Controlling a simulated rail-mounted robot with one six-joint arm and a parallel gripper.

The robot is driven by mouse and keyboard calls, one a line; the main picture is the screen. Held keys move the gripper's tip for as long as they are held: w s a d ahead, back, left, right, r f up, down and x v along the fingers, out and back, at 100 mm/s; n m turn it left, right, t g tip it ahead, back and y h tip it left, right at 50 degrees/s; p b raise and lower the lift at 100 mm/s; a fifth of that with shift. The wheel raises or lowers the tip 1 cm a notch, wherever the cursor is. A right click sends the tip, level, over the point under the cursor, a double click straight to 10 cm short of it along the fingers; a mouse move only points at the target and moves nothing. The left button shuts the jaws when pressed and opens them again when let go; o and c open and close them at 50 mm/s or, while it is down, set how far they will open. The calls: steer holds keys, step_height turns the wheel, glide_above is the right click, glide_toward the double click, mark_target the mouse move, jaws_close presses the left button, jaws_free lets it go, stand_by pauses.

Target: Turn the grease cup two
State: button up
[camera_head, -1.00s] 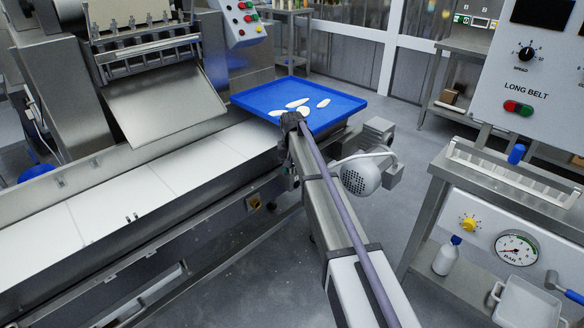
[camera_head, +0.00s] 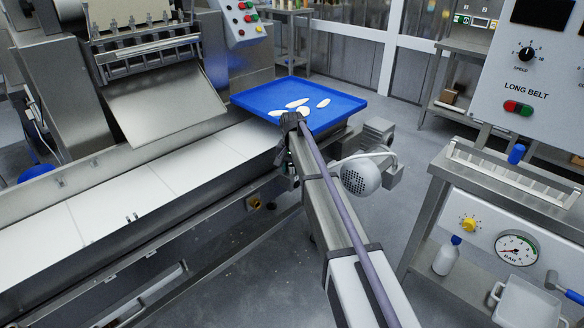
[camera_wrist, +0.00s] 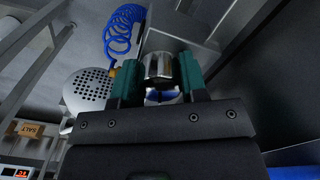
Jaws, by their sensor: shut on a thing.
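A shiny metal cylindrical cup (camera_wrist: 158,67), which I take to be a grease cup, sits between the fingers of my gripper (camera_wrist: 159,82) in the wrist view. The two green fingers are shut on it, one on each side. A blue and white part (camera_wrist: 162,95) shows just below the cup, between the fingers. I cannot read any number on the cup. In the head view, my arm reaches down beside the conveyor's end, and the cup and fingertips are mostly hidden there.
A blue tray (camera_head: 345,104) with several white pieces lies at the conveyor end. A rounded perforated motor housing (camera_head: 360,176) is right of my arm; it also shows in the wrist view (camera_wrist: 88,90). A coiled blue hose (camera_wrist: 122,32) hangs near the cup.

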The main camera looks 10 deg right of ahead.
mark_target(292, 164)
steer(key=o, duration=0.9)
step_height(292, 164, up, 11)
steer(key=p, duration=1.1)
steer(key=shift+f, duration=0.1)
steer(key=s+r+n+p, duration=0.1)
steer(key=s+r+p, duration=0.2)
steer(key=s, duration=0.9)
steer(key=s+r+n+p, duration=0.2)
steer(key=s+r+p, duration=0.2)
steer(key=s, duration=0.9)
steer(key=s+r+n+p, duration=0.1)
steer(key=s+r+p, duration=0.3)
steer(key=s, duration=0.8)
steer(key=shift+s+r+n, duration=0.15)
steer(key=shift+r+n, duration=0.15)
steer(key=shift+n, duration=0.1)
